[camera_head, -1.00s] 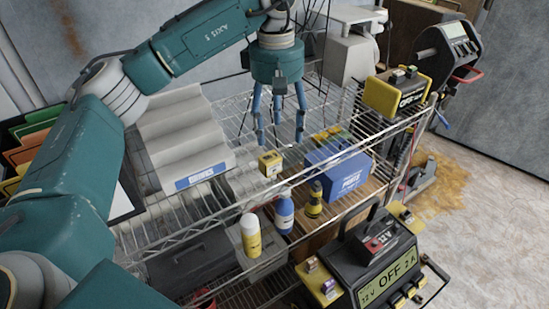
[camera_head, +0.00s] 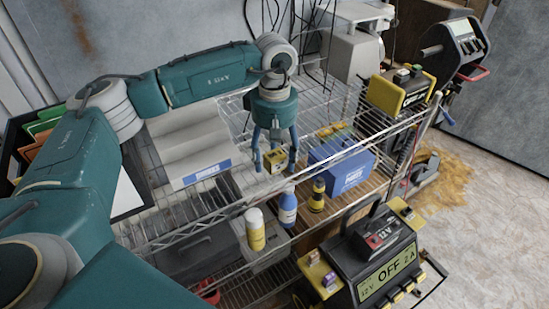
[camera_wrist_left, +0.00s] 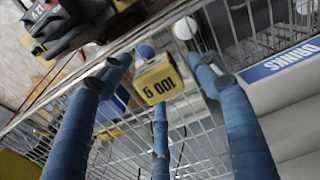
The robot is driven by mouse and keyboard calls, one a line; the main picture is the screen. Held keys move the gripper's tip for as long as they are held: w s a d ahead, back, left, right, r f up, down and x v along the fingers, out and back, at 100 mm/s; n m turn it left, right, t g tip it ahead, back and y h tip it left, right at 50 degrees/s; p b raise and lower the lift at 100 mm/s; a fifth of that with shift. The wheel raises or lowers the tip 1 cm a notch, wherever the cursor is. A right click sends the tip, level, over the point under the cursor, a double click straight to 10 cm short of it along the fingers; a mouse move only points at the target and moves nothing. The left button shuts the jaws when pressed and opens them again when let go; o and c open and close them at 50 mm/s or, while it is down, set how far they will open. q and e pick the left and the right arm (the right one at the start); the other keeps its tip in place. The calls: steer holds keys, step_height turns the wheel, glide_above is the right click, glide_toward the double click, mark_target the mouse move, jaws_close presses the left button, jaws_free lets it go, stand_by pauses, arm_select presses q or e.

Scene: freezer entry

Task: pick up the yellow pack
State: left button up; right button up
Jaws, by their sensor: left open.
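The yellow pack (camera_head: 274,160) is a small yellow block on the wire shelf. In the left wrist view the yellow pack (camera_wrist_left: 157,82) shows a dark "100 g" label. My left gripper (camera_head: 275,167) points down over the pack, its blue fingers open around it and partly in front of it in the head view. In the wrist view the fingers of my left gripper (camera_wrist_left: 168,72) are spread, with the pack between them. I cannot tell whether any finger touches it. My right gripper is not in view.
A grey stepped rack (camera_head: 185,140) stands left of the pack and a blue box (camera_head: 342,170) right of it. A white-and-yellow bottle (camera_head: 255,230), a blue bottle (camera_head: 287,208) and a black-and-yellow bottle (camera_head: 317,195) stand in front. A battery charger (camera_head: 375,265) is at lower right.

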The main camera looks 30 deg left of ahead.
arm_select(q)
steer(key=c, duration=1.3)
steer(key=shift+d+r, duration=0.1)
steer(key=shift+r, duration=0.05)
